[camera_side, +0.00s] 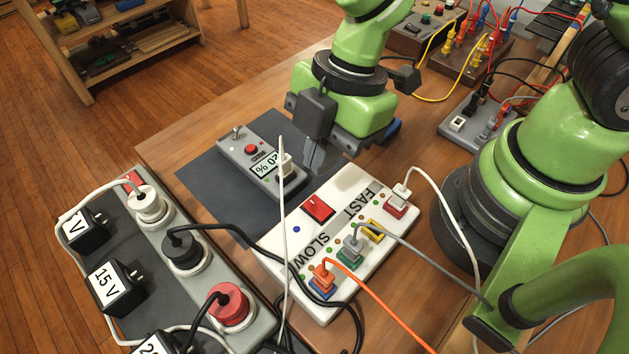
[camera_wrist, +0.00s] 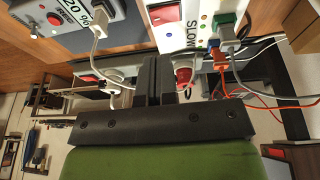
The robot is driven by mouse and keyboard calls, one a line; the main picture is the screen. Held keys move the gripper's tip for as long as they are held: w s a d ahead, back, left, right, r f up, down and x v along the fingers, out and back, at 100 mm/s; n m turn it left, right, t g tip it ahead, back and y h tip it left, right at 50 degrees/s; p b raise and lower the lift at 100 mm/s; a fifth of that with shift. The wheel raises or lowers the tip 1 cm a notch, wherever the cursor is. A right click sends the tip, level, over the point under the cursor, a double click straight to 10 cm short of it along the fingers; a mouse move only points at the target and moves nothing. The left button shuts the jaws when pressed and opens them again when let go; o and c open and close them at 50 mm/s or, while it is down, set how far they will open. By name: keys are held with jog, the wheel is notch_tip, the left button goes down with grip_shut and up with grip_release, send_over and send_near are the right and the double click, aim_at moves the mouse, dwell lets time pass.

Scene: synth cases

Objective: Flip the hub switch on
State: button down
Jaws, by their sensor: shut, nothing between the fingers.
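The white hub (camera_side: 345,250), lettered FAST and SLOW, lies on the table with several coloured sockets holding plugs. Its red rocker switch (camera_side: 318,209) sits near its back-left edge; I cannot tell which way it is tipped. The switch also shows at the top of the wrist view (camera_wrist: 163,14), beside the SLOW lettering. My gripper (camera_side: 319,160) is shut and empty, above and behind the switch in the side view, apart from it. In the wrist view its fingers (camera_wrist: 157,80) point up toward the hub.
A grey box (camera_side: 240,150) with a red button and 20 % label stands on a dark mat (camera_side: 205,180). A large power strip (camera_side: 165,250) with plugs and adapters lies left. White, black and orange cables cross around the hub. Another small strip (camera_side: 470,125) is behind right.

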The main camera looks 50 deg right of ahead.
aim_at(311, 202)
jog(key=shift+x, duration=1.2)
jog(key=shift+w+f, duration=0.15)
jog(key=shift+f, duration=0.9)
jog(key=shift+w+f, duration=0.15)
jog(key=shift+f, duration=0.85)
jog(key=shift+f, duration=0.2)
jog(key=shift+s+r, duration=0.3)
jog(key=shift+s, duration=0.4)
